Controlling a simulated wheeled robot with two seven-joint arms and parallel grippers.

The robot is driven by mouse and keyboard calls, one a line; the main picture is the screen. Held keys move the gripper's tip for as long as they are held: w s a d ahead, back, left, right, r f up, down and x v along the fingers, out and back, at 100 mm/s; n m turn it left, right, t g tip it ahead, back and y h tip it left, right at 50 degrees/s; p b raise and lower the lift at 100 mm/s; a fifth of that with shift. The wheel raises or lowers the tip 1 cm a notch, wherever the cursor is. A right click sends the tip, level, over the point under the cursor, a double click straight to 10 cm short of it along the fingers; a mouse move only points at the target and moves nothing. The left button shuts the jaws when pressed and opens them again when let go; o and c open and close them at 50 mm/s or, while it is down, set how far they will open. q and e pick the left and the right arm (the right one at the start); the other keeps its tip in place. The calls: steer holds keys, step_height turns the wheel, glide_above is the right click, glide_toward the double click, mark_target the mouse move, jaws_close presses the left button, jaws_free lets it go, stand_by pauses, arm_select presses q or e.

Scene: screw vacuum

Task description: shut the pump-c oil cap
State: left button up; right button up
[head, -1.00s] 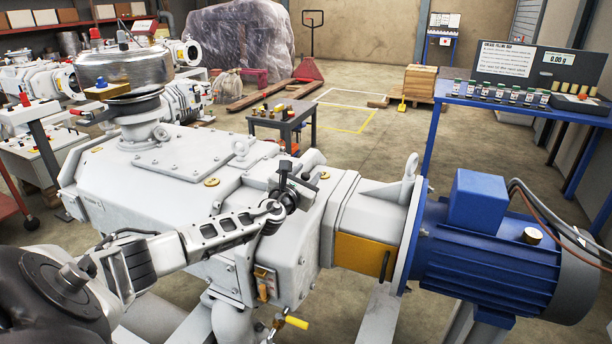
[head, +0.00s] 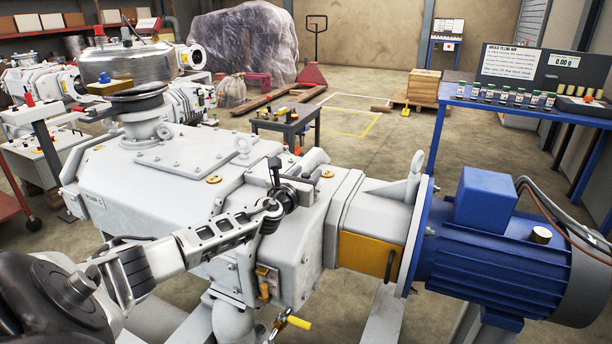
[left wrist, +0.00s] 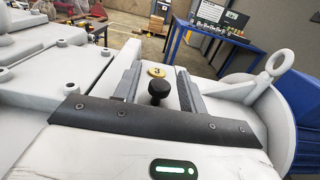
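A large white pump (head: 190,195) with a blue motor stands right before me. No label that names it pump-c can be read. In the left wrist view a black round-topped knob (left wrist: 159,88), which looks like the oil cap, stands between my left gripper's two fingers. In the head view my left gripper (head: 285,182) is over the pump's top near the motor end and hides the knob. In the left wrist view the gripper (left wrist: 158,88) is open, with a gap on both sides of the knob. How the knob is seated cannot be told. My right gripper is out of view.
A brass disc marked 3 (left wrist: 157,72) lies just beyond the knob. A lifting eye (head: 414,179) stands up to the right of my gripper. A blue bench (head: 452,97) with bottles is at the back right. The floor behind the pump is partly clear.

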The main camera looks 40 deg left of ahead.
arm_select(q)
steer(key=shift+s, duration=0.15)
steer(key=p+v, duration=0.1)
steer(key=v, duration=1.4)
steer(key=shift+s+d, duration=0.15)
steer(key=shift+s, duration=0.2)
steer(key=s+d+f+n+g, duration=0.1)
steer(key=n, duration=0.2)
steer(key=s+d+f+n+g+y, duration=0.1)
steer(key=s+f+n, duration=0.1)
steer(key=n, duration=0.1)
steer(key=s+d+f+n+g+y, duration=0.1)
steer(key=s+f+n, duration=0.1)
steer(key=n, duration=0.2)
steer(key=shift+d+f+g, duration=0.1)
steer(key=shift+f+g, duration=0.1)
steer(key=shift+g, duration=0.1)
steer(key=s+d+f+n+g+h, duration=0.45)
steer(key=s+d+n, duration=0.35)
steer(key=d+n, duration=0.25)
steer(key=s+d+f+n+g+h, duration=0.3)
steer(key=s+d+n+g, duration=0.2)
steer(key=s+d+n, duration=0.5)
steer(key=w+d+f+t+h, duration=0.3)
steer(key=w+d+t, duration=0.3)
steer(key=w+d, duration=0.2)
steer(key=shift+d+f, duration=0.35)
steer(key=shift+f, duration=0.05)
